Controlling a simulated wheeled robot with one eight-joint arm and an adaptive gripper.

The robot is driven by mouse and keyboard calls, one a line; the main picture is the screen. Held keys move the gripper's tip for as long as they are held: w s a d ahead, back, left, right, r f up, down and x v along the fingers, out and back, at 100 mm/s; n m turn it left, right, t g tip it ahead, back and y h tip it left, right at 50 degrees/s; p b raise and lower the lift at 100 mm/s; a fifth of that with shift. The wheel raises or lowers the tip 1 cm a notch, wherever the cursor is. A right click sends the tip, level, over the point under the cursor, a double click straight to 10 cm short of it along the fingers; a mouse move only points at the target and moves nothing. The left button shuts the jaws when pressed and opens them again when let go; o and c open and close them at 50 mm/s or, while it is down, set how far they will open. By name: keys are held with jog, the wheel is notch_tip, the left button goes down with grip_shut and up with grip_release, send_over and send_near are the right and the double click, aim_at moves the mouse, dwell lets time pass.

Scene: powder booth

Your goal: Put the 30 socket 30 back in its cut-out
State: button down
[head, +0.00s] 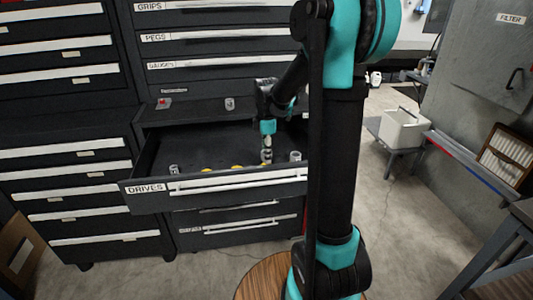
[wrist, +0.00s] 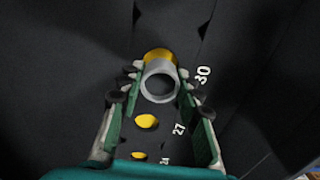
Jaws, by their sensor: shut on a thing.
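The grey metal socket (wrist: 160,82) is between the fingers of my gripper (wrist: 159,86) in the wrist view, its round open end facing the camera. My gripper is shut on it. The yellow-bottomed cut-out (wrist: 159,54) beside the printed 30 shows just past the socket, partly hidden by it. I cannot tell whether the socket's lower end touches the cut-out. In the head view my gripper (head: 267,155) is low over the open DRIVES drawer (head: 215,188), near its front, and the socket is too small to make out.
Empty yellow cut-outs by the 27 (wrist: 147,121) and 24 (wrist: 139,156) lie in line with it. Other sockets stand in the drawer, left (head: 174,170) and right (head: 295,156) of my gripper. A metal piece (head: 229,103) and a red-topped item (head: 164,103) rest on the ledge behind.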

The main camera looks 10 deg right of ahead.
jog(key=shift+f, duration=0.25)
jog(key=shift+f, duration=0.35)
jog(key=shift+f, duration=0.3)
dwell(0.5)
jog(key=shift+f, duration=0.25)
jog(key=shift+s+f, duration=0.15)
jog(key=shift+f, duration=0.1)
dwell(1.0)
